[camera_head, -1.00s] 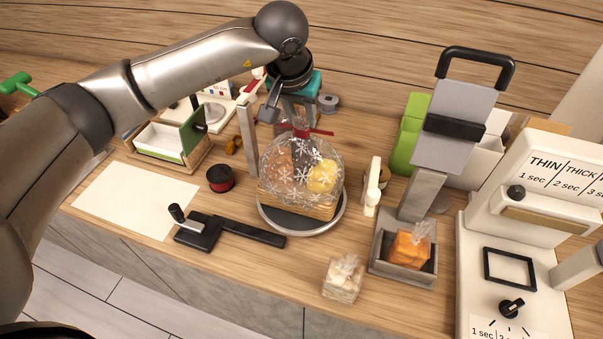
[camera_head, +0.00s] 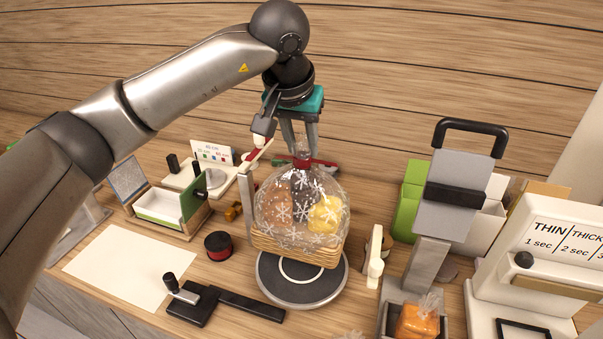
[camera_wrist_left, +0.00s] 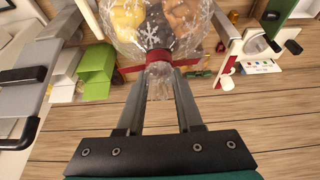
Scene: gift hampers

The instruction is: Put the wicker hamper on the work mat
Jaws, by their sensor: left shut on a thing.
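The wicker hamper (camera_head: 298,248) is a shallow basket of goods inside a clear snowflake-printed wrap, gathered at the top with a red tie. My left gripper (camera_head: 302,146) is shut on the gathered neck of the wrap, above the basket. The left wrist view shows both fingers beside the neck (camera_wrist_left: 158,82) and red tie. The hamper hangs upright, just above a round grey turntable (camera_head: 302,296). The pale work mat (camera_head: 125,268) lies flat and bare on the counter to the left. My right gripper is not in view.
A black tool with a lever (camera_head: 205,300) lies between mat and turntable. A white upright clip (camera_head: 375,258) and a grey press (camera_head: 445,200) stand to the right.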

